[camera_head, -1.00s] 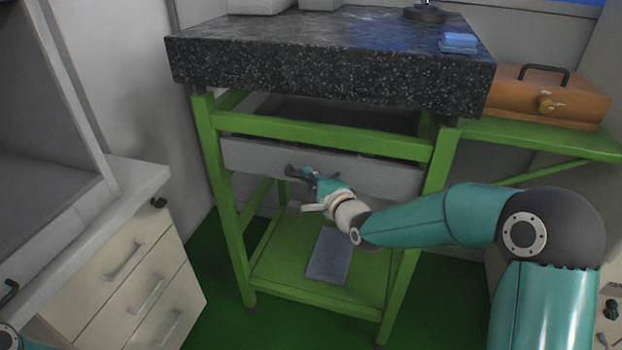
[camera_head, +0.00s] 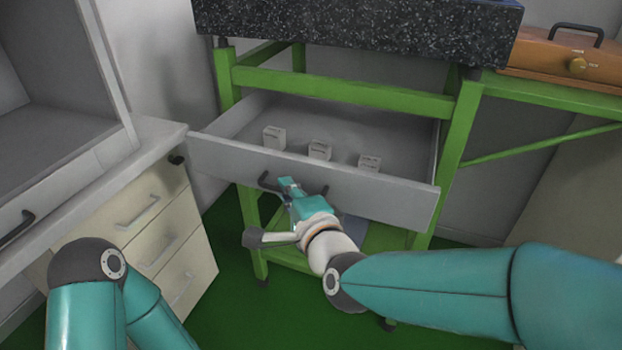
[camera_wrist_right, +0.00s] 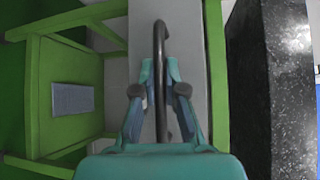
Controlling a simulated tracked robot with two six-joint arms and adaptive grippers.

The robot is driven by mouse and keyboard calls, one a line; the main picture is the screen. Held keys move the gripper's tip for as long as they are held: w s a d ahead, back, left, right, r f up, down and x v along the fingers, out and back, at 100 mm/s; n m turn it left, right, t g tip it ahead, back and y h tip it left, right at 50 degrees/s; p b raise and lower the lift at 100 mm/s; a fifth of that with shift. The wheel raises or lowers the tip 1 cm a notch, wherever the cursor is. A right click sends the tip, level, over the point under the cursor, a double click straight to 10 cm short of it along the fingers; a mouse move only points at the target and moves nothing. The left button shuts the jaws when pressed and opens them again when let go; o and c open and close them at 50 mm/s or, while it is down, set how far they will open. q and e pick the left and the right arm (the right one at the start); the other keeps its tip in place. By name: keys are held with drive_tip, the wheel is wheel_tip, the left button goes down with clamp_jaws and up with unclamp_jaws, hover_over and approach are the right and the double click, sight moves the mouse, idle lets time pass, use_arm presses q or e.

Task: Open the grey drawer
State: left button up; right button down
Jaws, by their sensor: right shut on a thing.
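The grey drawer (camera_head: 385,194) is pulled well out of the green frame under the stone slab in the head view. Its dark handle (camera_head: 265,182) is on the front panel. My right gripper (camera_head: 286,186) is shut on the handle; in the right wrist view the dark handle bar (camera_wrist_right: 160,70) runs between the fingers (camera_wrist_right: 160,92). Three small light boxes, one in the middle (camera_head: 320,150), stand inside the drawer. My left arm shows at the lower left of the head view, but its gripper is out of view.
The black stone slab (camera_head: 350,25) lies on the green frame (camera_head: 340,92). A beige cabinet (camera_head: 150,225) with drawers stands to the left. An orange-brown case (camera_head: 560,60) sits on a green shelf at the right. Green floor is free below.

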drive_tip(key=shift+s+a+f+b, duration=0.15)
drive_tip(key=shift+s+a, duration=0.15)
drive_tip(key=shift+s, duration=0.55)
drive_tip(key=shift+s+a+b, duration=0.1)
drive_tip(key=shift+s+a, duration=0.25)
drive_tip(key=shift+s, duration=0.45)
drive_tip(key=shift+s+a+f+b, duration=0.15)
drive_tip(key=shift+s+a, duration=0.15)
drive_tip(key=shift+s, duration=0.55)
drive_tip(key=c, duration=1.2)
unclamp_jaws()
drive_tip(key=shift+w+r, duration=0.1)
drive_tip(key=shift+r, duration=0.1)
drive_tip(key=v, duration=0.7)
drive_tip(key=shift+d, duration=0.15)
drive_tip(key=shift+s, duration=0.25)
